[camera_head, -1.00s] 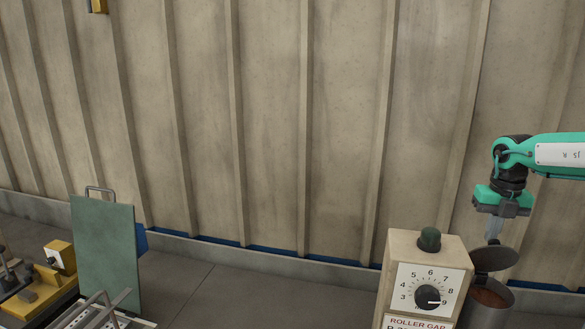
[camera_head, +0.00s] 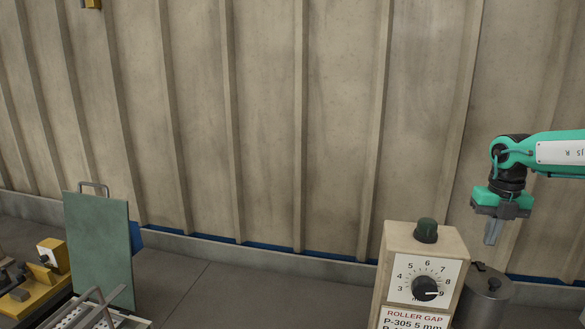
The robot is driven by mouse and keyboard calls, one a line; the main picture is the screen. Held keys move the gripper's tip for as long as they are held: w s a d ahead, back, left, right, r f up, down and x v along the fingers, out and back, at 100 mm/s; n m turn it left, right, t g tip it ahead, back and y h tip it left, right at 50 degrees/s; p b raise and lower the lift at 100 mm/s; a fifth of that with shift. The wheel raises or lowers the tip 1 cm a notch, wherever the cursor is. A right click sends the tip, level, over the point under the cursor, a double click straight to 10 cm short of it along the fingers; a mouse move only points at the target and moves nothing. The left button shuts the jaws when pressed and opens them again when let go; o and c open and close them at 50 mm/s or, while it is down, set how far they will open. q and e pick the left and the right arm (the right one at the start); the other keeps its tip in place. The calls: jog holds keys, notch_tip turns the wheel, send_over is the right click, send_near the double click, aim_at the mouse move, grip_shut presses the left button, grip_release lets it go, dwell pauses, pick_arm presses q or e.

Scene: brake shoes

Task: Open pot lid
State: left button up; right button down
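The pot (camera_head: 484,308) is a dark grey metal cylinder at the lower right, partly hidden behind the roller gap box. Its lid (camera_head: 486,275) lies over the top, and the inside of the pot does not show. My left gripper is not in view.
The beige roller gap box (camera_head: 397,245) with a dial and dark green knob stands just left of the pot. A green panel with a handle (camera_head: 97,250) and a yellow fixture (camera_head: 55,258) stand at far left. A ribbed wall (camera_head: 265,120) is behind.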

jog(key=shift+g, duration=0.3)
jog(key=shift+s+a+f+b, duration=0.3)
jog(key=shift+s+f+b, duration=0.25)
jog(key=shift+s+b, duration=0.35)
jog(key=shift+s+a+f+b, duration=0.35)
jog(key=shift+s+f+b, duration=0.25)
jog(key=shift+s, duration=0.5)
jog(key=shift+s+a+f+b, duration=0.3)
jog(key=shift+s+f+b, duration=0.35)
jog(key=shift+s, duration=0.35)
jog(key=shift+r, duration=0.1)
jog(key=shift+b, duration=0.35)
jog(key=shift+b, duration=0.3)
jog(key=shift+b, duration=0.3)
